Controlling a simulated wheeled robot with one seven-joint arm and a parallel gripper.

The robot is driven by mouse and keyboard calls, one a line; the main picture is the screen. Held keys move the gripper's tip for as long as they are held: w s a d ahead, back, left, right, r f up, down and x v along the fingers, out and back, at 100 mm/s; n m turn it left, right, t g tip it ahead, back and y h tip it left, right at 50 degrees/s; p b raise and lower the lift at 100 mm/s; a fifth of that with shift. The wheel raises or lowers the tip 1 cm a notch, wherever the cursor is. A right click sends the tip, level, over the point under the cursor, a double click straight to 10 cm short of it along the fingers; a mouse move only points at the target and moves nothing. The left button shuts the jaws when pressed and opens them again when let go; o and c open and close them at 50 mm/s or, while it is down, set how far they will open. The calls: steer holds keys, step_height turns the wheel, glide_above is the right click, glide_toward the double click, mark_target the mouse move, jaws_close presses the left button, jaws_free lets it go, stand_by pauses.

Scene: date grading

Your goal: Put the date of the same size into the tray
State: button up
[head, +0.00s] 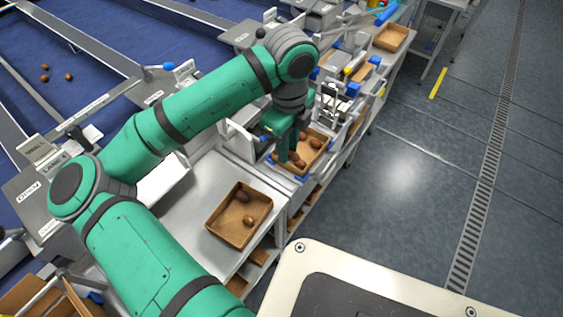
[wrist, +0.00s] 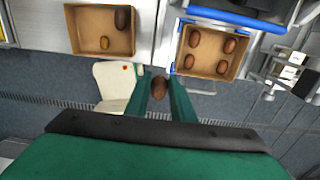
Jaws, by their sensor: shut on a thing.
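My gripper (wrist: 160,92) is shut on a brown date (wrist: 158,83), held between its two green fingertips in the wrist view. In the head view my gripper (head: 289,152) points down over the left side of the farther tray (head: 324,160). In the wrist view that tray (wrist: 210,66) holds several brown dates of similar size (wrist: 230,46). A second tray (head: 211,228) stands nearer on the grey table. It holds a large dark date (head: 243,197) and a smaller one (head: 249,221). It also shows at the upper left of the wrist view (wrist: 72,32).
Blue sorting lanes (head: 25,60) with a few loose dates (head: 56,73) lie at the far left. A row of grey machine parts and trays (head: 392,36) runs along the line. The floor (head: 420,180) at the right is open.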

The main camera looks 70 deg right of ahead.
steer(key=d+f, duration=0.2)
steer(key=d, duration=0.6)
steer(key=w+d+f, duration=0.1)
steer(key=d+f, duration=0.2)
steer(key=d, duration=0.5)
steer(key=shift+f, duration=0.25)
steer(key=shift+a, duration=0.1)
steer(key=shift+f, duration=0.15)
steer(key=shift+f, duration=1.75)
steer(key=shift+w, duration=0.1)
